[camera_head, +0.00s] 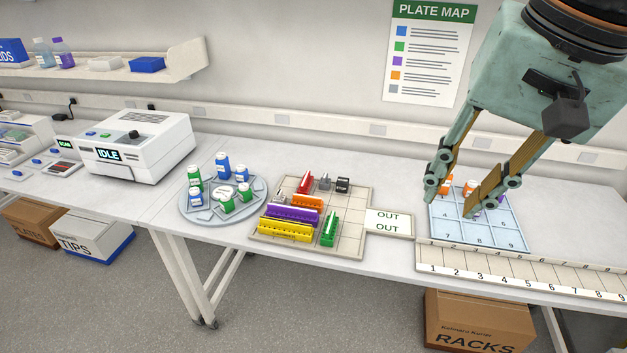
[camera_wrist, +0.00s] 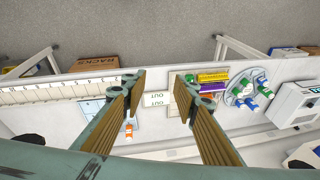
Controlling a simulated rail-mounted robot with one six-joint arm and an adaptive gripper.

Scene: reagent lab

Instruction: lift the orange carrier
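The orange carrier (camera_head: 307,202) is a low orange block on the beige gridded board (camera_head: 346,239), behind the purple carrier (camera_head: 293,214). My gripper (camera_head: 452,203) is open and empty. It is to the right of the board, above the blue numbered grid (camera_head: 500,240), so it is well apart from the orange carrier. In the wrist view the two fingers are spread wide with nothing between their tips, and the right finger partly covers the board with the carriers.
Yellow (camera_head: 285,230), green (camera_head: 329,229) and red (camera_head: 305,184) carriers crowd the board. Orange-capped vials (camera_head: 471,186) stand on the blue grid near my fingers. A round rack (camera_head: 190,210) with several bottles stands left of the board. A numbered strip (camera_head: 520,268) runs along the front edge.

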